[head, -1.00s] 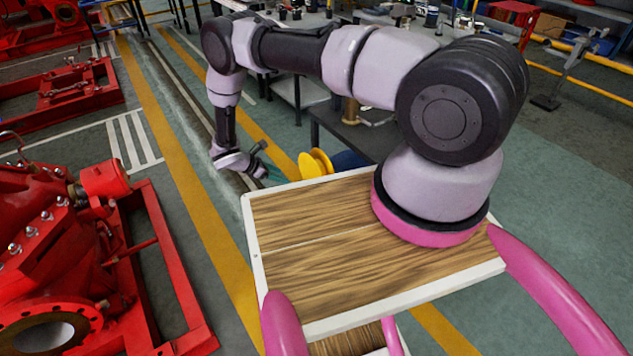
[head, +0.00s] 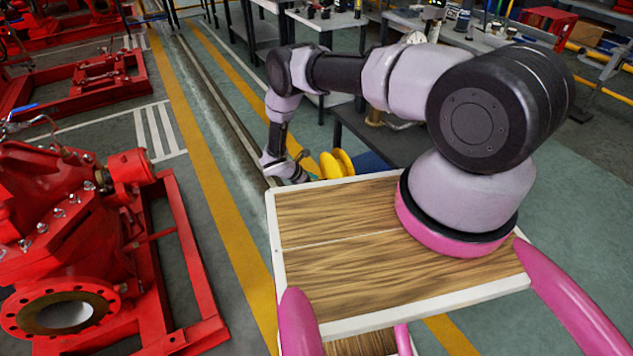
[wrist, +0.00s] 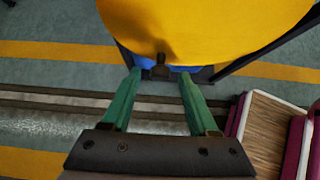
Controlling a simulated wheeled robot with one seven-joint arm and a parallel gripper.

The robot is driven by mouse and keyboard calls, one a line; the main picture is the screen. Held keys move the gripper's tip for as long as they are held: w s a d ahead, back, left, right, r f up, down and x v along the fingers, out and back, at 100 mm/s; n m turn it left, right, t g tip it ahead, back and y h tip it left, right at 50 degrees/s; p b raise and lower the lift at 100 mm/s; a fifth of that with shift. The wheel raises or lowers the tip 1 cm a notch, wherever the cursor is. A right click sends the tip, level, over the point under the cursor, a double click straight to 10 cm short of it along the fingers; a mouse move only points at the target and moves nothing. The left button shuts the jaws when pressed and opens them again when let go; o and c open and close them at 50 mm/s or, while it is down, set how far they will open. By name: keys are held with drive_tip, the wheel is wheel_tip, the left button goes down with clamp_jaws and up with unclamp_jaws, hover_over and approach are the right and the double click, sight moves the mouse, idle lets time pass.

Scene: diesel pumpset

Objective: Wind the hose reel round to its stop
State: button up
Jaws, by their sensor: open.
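The hose reel is a yellow disc-shaped drum (head: 337,163), just beyond the far edge of my wooden deck in the head view. In the wrist view its yellow face (wrist: 205,28) fills the upper middle. A small dark knob or handle (wrist: 160,70) shows at its lower edge, between the fingertips as seen there. My gripper (wrist: 160,76) is open, with green fingers on either side of that knob; I cannot tell whether they touch it. In the head view my gripper (head: 300,178) is left of the reel, partly hidden behind the deck edge. The stop is not visible.
A red pump on a red frame (head: 60,225) stands at left. A dark workbench (head: 385,135) is close behind the reel, and benches with tools (head: 330,18) stand farther back. Green floor with yellow lines (head: 215,200) is clear between pump and deck.

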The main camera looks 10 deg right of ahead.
drive_tip(key=shift+c, duration=0.3)
clamp_jaws()
idle(1.1)
